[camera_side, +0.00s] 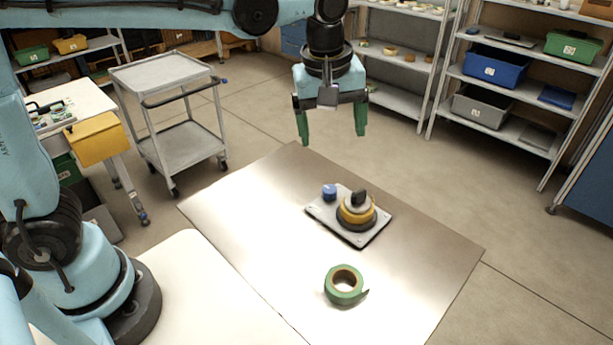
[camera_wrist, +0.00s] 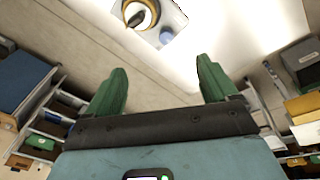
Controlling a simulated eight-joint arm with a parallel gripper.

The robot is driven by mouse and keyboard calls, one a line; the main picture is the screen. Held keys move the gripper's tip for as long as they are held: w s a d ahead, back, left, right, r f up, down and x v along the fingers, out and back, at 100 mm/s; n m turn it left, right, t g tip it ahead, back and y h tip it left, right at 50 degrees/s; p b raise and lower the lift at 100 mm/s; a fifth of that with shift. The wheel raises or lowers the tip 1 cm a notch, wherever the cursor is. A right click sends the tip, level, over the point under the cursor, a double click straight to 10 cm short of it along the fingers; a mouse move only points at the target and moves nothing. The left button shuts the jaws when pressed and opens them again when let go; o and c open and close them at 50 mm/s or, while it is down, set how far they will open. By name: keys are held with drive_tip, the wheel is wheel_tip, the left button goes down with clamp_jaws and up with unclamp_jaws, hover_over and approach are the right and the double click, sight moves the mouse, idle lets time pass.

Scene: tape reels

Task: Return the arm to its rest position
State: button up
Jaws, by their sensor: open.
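My gripper (camera_side: 332,138) is open and empty, with its green fingers apart and pointing down. It hangs in the air above the far edge of the metal table. In the wrist view its fingers (camera_wrist: 157,85) show apart with nothing between them. A grey plate (camera_side: 318,209) lies on the table, with a yellow and dark reel (camera_side: 357,212) on it, a black knob on top and a blue knob (camera_side: 329,192) beside it. The reel (camera_wrist: 139,14) and blue knob (camera_wrist: 166,36) show at the top of the wrist view. A green tape roll (camera_side: 344,298) lies flat near the table's front.
The metal table (camera_side: 240,215) has bare room around the plate and tape roll. A grey cart (camera_side: 160,75) and a yellow bin (camera_side: 97,138) stand at left. Shelves with a blue bin (camera_side: 493,66) and a green bin (camera_side: 573,48) stand at the back right.

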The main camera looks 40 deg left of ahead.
drive_tip(key=s+a+m+t, duration=0.2)
drive_tip(key=s+a+m, duration=0.3)
drive_tip(key=s+a, duration=0.1)
drive_tip(key=shift+f+h, duration=0.3)
drive_tip(key=shift+f, duration=0.1)
drive_tip(key=s+a+f+m+t, duration=0.2)
drive_tip(key=s+m, duration=0.1)
drive_tip(key=s+a+f+m, duration=0.2)
drive_tip(key=shift+s+t, duration=0.1)
drive_tip(key=shift+t, duration=0.3)
drive_tip(key=shift+c, duration=0.2)
wheel_tip(320, 180, up, 2)
drive_tip(key=m+g, duration=0.4)
drive_tip(key=g, duration=0.3)
hover_over(362, 190)
wheel_tip(362, 190, down, 12)
drive_tip(key=shift+r, duration=0.25)
drive_tip(key=shift+c, duration=0.3)
drive_tip(key=c, duration=1.1)
drive_tip(key=n, duration=0.5)
drive_tip(key=shift+c, duration=0.3)
drive_tip(key=o, duration=1.3)
drive_tip(key=shift+c, duration=0.2)
